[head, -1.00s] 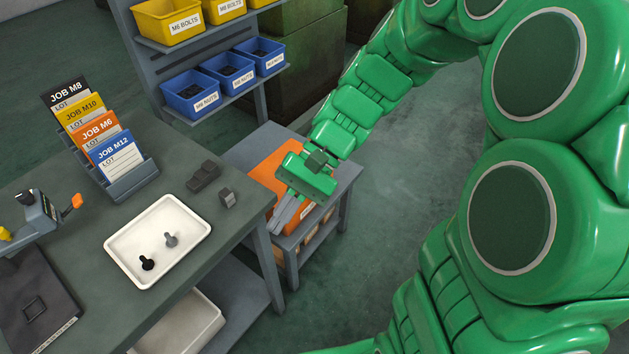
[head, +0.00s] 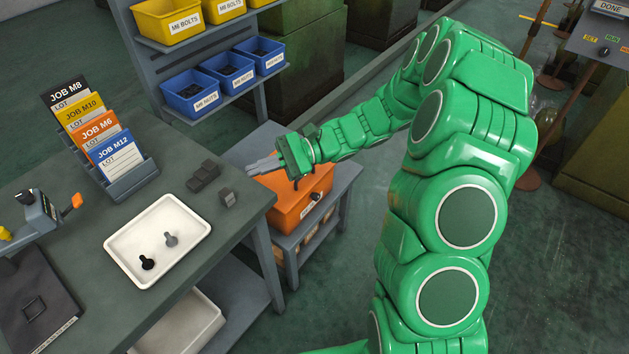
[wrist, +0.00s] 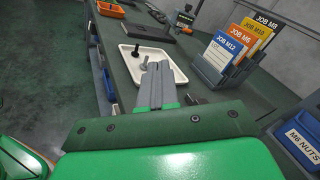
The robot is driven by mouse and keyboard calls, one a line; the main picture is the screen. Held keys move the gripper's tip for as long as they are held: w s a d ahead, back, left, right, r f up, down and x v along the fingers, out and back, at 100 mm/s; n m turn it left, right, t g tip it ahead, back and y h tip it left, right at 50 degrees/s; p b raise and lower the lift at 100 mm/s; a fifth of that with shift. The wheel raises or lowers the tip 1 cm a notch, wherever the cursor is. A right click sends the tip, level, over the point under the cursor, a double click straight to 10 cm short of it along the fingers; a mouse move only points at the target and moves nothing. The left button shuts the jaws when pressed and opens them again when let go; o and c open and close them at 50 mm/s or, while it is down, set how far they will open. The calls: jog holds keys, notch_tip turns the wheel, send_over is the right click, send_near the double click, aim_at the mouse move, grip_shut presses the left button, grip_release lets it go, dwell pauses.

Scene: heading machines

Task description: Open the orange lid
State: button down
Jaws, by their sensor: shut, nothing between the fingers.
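The orange lid (head: 285,198) tops an orange box on a low grey stand to the right of the workbench in the head view. A dark knob or handle (head: 316,196) shows near its right side. My green arm covers part of the lid's far side. My gripper (head: 262,165) is over the lid's far left part, pointing left, with its fingers together and empty. In the wrist view the shut grey fingers (wrist: 157,86) point over the workbench toward the white tray, and the lid is out of sight.
The white tray (head: 195,222) on the workbench holds two bolts. A card rack (head: 133,181) stands behind it, and small dark blocks (head: 203,178) lie near the bench edge by my gripper. Shelves with blue bins (head: 195,98) rise behind. Open floor lies right of the stand.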

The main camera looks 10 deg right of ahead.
jog(key=w+d+f+m+t+y, duration=0.2)
jog(key=w+f+m+t+y, duration=0.15)
jog(key=w+f, duration=0.35)
jog(key=m+t+h, duration=0.6)
jog(key=m+t, duration=0.9)
jog(key=t, duration=0.1)
send_near(315, 184)
jog(key=r, duration=0.2)
jog(key=x, duration=1)
jog(key=shift+w+a+f, duration=0.1)
jog(key=shift+r+h, duration=0.25)
jog(key=shift+r, duration=0.35)
jog(key=shift+r+h, duration=0.3)
